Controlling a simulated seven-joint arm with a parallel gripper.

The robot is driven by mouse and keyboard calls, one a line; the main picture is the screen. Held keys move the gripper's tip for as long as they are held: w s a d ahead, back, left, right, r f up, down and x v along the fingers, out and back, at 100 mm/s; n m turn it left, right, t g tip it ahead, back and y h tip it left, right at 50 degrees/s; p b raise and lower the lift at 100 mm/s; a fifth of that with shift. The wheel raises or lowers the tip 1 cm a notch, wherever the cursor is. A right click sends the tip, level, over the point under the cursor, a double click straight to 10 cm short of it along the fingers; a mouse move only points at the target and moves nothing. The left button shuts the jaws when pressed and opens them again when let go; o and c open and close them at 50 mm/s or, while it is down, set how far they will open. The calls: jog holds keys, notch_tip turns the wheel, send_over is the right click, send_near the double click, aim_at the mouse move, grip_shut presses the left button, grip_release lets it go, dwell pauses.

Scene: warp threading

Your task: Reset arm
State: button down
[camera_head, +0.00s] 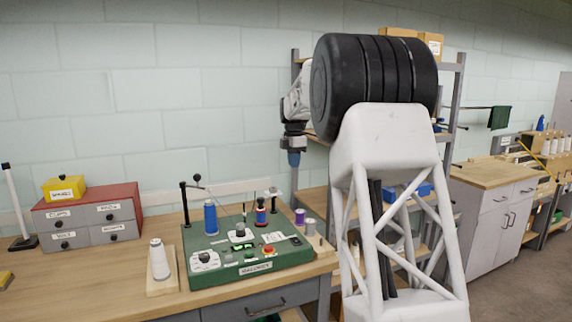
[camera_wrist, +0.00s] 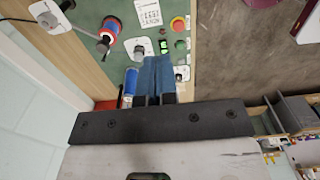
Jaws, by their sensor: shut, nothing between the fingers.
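My gripper (camera_head: 294,160) hangs from my raised arm, above and behind the right end of the workbench in the head view. Its blue fingers (camera_wrist: 157,72) are together in the wrist view, with nothing between them. The green winding machine (camera_head: 212,269) sits on the bench, to the left of and below my gripper. On it stand a blue spool (camera_head: 210,217) and a red-and-blue spool (camera_head: 261,213). My gripper is apart from all of these.
A white cone spool (camera_head: 159,260) stands on a wooden base left of the machine. A drawer box (camera_head: 90,218) sits farther left. A metal shelf (camera_head: 456,90) stands behind my arm. A wooden-topped cabinet (camera_head: 488,215) is at the right.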

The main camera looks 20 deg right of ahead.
jog(key=shift+s, duration=0.1)
jog(key=s+a+r+m, duration=0.1)
jog(key=s+a+m, duration=0.2)
jog(key=s+a, duration=0.45)
jog(key=s+a+r+m+t, duration=0.1)
jog(key=s+a+m, duration=0.25)
jog(key=s, duration=0.75)
jog(key=s+a+m, duration=0.3)
jog(key=s+a, duration=0.3)
jog(key=s, duration=0.4)
jog(key=s+a+f+m, duration=0.2)
jog(key=s+f+m, duration=0.1)
jog(key=s, duration=0.7)
jog(key=s+a+f+m+t, duration=0.1)
jog(key=s+a+f+m, duration=0.1)
jog(key=s+f, duration=0.4)
jog(key=s+a+f+m, duration=0.3)
jog(key=s+a+f, duration=0.1)
jog(key=s, duration=1)
jog(key=shift+s+a+f+m+t, duration=0.2)
jog(key=shift+s+f+m+t, duration=0.1)
jog(key=shift+s+f+m, duration=0.05)
jog(key=shift+w, duration=0.1)
